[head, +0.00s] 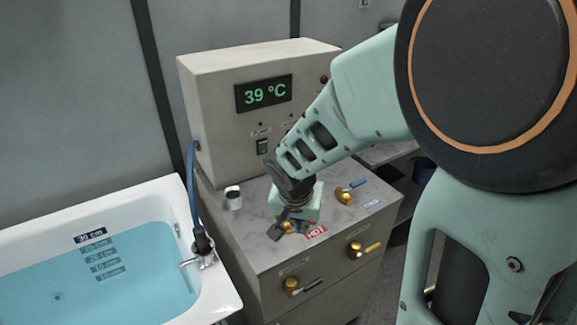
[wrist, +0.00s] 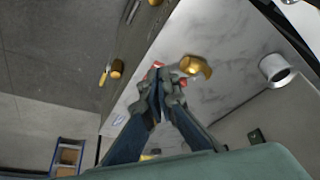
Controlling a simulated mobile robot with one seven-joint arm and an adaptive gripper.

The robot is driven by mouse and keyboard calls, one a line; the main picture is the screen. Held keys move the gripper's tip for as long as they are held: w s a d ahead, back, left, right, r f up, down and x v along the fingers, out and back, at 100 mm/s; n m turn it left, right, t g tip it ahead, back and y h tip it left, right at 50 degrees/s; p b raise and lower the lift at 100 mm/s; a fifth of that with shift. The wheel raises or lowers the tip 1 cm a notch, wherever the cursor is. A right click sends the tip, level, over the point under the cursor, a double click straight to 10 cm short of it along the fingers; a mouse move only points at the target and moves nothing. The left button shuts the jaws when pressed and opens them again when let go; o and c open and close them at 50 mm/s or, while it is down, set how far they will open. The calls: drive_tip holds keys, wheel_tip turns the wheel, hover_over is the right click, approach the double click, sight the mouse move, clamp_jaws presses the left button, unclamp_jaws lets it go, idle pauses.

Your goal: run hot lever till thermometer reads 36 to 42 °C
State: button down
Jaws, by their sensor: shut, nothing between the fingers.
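The thermometer display (head: 264,93) on the console reads 39 °C in green digits. My gripper (head: 282,228) is low over the console top at the red HOT label (head: 315,233), shut and empty. The brass hot lever (head: 291,227) is mostly hidden by it in the head view. In the wrist view the closed fingertips (wrist: 161,82) are beside a brass fitting (wrist: 195,67), with red just beyond the tips; I cannot tell whether they touch the lever. The cold lever (head: 346,193), brass with a blue handle, stands to the right behind my gripper.
The bathtub (head: 222,300) at the left holds blue water near a depth scale. A spout and blue hose (head: 192,190) stand on its rim. Two brass valves (head: 355,249) (head: 291,286) project from the console front.

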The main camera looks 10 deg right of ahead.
drive_tip(key=x, duration=0.6)
drive_tip(key=shift+f, duration=0.2)
drive_tip(key=shift+w+d+r+p, duration=0.1)
drive_tip(key=shift+w+d+p, duration=0.15)
drive_tip(key=shift+w, duration=0.3)
drive_tip(key=shift+w+d+r+p, duration=0.1)
drive_tip(key=shift+w+d+p, duration=0.15)
drive_tip(key=shift+w, duration=0.3)
drive_tip(key=shift+w+d+f+p, duration=0.1)
drive_tip(key=shift+w+p, duration=0.05)
drive_tip(key=shift+w, duration=0.3)
drive_tip(key=shift+w+d+f+p, duration=0.1)
drive_tip(key=shift+w+p, duration=0.05)
drive_tip(key=shift+w, duration=0.3)
